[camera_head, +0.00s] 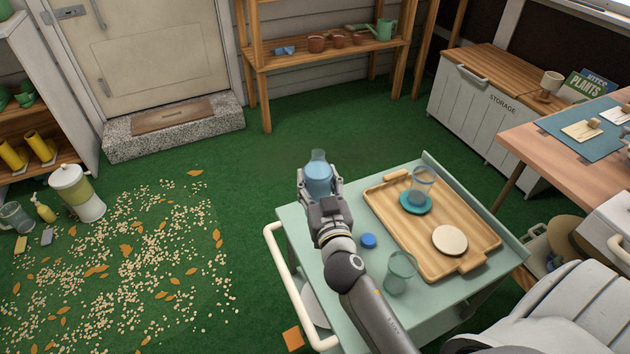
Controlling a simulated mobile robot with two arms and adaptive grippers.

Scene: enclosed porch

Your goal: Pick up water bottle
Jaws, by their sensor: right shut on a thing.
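The water bottle (318,176) is blue and see-through, with a clear narrow neck at the top. It stands roughly upright at the far left corner of the pale green cart (335,268). My right gripper (319,190) is shut on the bottle, with a finger on each side of it. The gripper and wrist hide the bottle's lower part, so I cannot tell whether it touches the cart top or is held above it. My left gripper is not in view.
On the cart are a wooden tray (470,205) with a glass on a teal coaster (415,204) and a round pale disc (450,240), a blue cap (368,240) and a greenish glass (399,272). A wooden table (540,140) stands right. Open green floor lies beyond the cart.

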